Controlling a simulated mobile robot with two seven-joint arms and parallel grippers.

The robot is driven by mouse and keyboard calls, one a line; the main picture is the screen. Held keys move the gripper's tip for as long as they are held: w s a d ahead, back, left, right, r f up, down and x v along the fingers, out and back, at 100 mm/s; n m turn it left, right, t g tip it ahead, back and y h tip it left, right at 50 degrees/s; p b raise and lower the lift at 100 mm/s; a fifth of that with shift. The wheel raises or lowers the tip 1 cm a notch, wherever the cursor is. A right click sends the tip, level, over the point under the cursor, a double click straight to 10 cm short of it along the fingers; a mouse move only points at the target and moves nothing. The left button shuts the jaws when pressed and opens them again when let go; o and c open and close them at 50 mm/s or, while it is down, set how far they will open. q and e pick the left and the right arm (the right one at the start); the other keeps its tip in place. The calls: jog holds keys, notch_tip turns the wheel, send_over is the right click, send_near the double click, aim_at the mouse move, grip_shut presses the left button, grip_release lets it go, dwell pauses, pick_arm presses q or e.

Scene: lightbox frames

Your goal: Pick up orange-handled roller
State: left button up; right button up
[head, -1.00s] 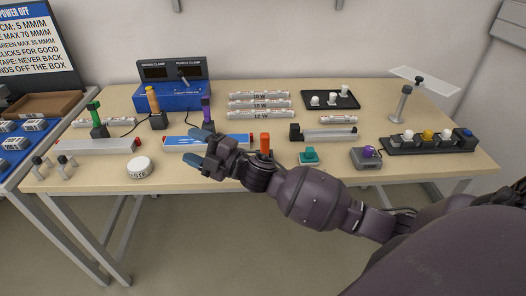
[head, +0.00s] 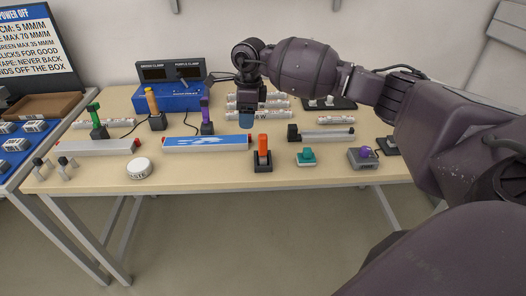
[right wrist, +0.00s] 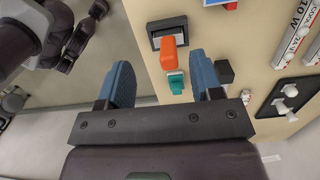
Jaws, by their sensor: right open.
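The orange-handled roller (head: 263,144) stands upright in a small dark holder (head: 262,167) near the table's front edge. Its orange handle (right wrist: 174,52) also shows in the right wrist view, beyond the fingertips. My right gripper (head: 246,119) points down above the table, behind and slightly left of the handle, apart from it. In the right wrist view its two blue fingers (right wrist: 160,66) are spread with nothing held between them. A dark part of my own body shows at the upper left of that view; I cannot tell whether my left gripper is open or shut.
White tubes (head: 262,116) lie behind. A round white tin (head: 139,168) stands front left; bare tabletop lies between.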

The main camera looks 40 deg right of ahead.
aim_at(264, 143)
jog(key=d+h, duration=0.1)
jog(key=s+d+g, duration=0.1)
jog(key=d, duration=0.1)
jog(key=shift+h, duration=0.4)
jog(key=shift+s+d, duration=0.1)
jog(key=shift+d, duration=0.15)
jog(key=shift+f, duration=0.3)
jog(key=f, duration=0.5)
jog(key=shift+s+d, duration=0.2)
jog(key=shift+d, duration=0.05)
jog(key=shift+s+f, duration=0.15)
jog(key=shift+f, duration=1.15)
jog(key=shift+s+f, duration=0.1)
jog(key=shift+f, duration=1.2)
jog(key=c, duration=1)
